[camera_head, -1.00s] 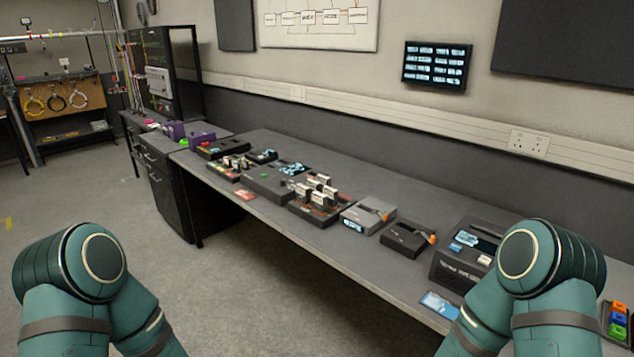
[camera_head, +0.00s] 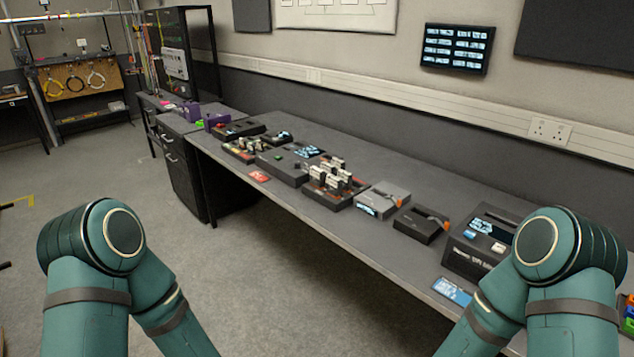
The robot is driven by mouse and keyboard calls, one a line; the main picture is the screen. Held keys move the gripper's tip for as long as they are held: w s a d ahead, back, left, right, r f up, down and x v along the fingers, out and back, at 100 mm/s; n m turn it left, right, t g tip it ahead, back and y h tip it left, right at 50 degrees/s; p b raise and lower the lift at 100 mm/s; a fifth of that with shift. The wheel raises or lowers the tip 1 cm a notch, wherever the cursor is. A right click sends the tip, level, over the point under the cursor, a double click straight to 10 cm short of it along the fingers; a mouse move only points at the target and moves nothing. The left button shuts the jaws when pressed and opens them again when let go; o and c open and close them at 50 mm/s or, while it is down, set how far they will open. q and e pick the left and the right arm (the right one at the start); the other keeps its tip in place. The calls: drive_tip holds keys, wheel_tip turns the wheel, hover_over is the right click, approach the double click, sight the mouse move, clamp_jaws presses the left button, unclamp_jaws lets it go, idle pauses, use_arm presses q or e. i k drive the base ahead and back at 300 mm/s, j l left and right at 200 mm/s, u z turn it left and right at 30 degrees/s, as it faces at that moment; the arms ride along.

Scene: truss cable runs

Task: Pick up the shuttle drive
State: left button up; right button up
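No label that I can read names the shuttle drive, so I cannot tell which device on the long grey bench (camera_head: 290,128) it is. A light grey box (camera_head: 384,198) with an orange part and a lit blue front sits on the bench. Just right of it is a black box (camera_head: 421,224) with an orange part. A larger black unit (camera_head: 478,240) stands farther right, partly behind my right arm. Only the upper links of my arms show at the lower left and lower right. Both grippers are out of view.
Several devices with upright modules (camera_head: 333,185) crowd the middle of the bench. Purple items (camera_head: 215,121) are at the far end. The floor (camera_head: 250,270) before the bench is clear.

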sight(317, 176)
drive_tip(key=i+j+z, duration=0.1)
drive_tip(key=z, duration=0.55)
drive_tip(key=i+j+z, duration=0.55)
drive_tip(key=j, duration=0.3)
drive_tip(key=i+j, duration=0.15)
drive_tip(key=j, duration=0.15)
drive_tip(key=i+j+z, duration=0.1)
drive_tip(key=j, duration=0.25)
drive_tip(key=i+j, duration=0.15)
drive_tip(key=j, duration=0.15)
